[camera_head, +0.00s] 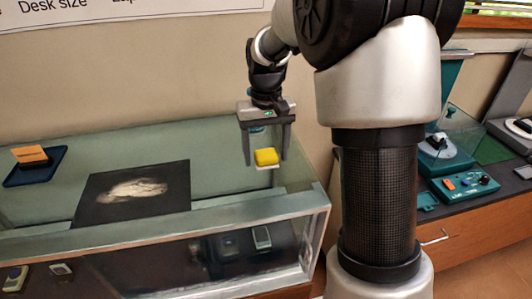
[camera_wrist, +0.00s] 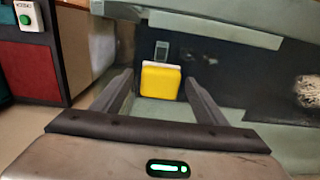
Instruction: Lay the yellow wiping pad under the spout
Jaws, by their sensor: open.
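The yellow wiping pad (camera_head: 266,156) has a pale underside and appears to sit on the glass-topped case near its right end. My gripper (camera_head: 266,161) points down over it, open, with one finger on each side of the pad. In the wrist view the pad (camera_wrist: 160,80) shows between the two spread fingers of my gripper (camera_wrist: 158,76), with gaps on both sides. I cannot tell whether the pad is level with the fingertips or lower. I recognise no spout in either view.
The glass case (camera_head: 262,216) has a raised front edge. A dark panel with a pale picture (camera_head: 133,190) lies left of the pad. An orange block (camera_head: 30,154) is on a dark blue tray (camera_head: 50,172) at far left. A teal device (camera_head: 465,186) is on the right-hand counter.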

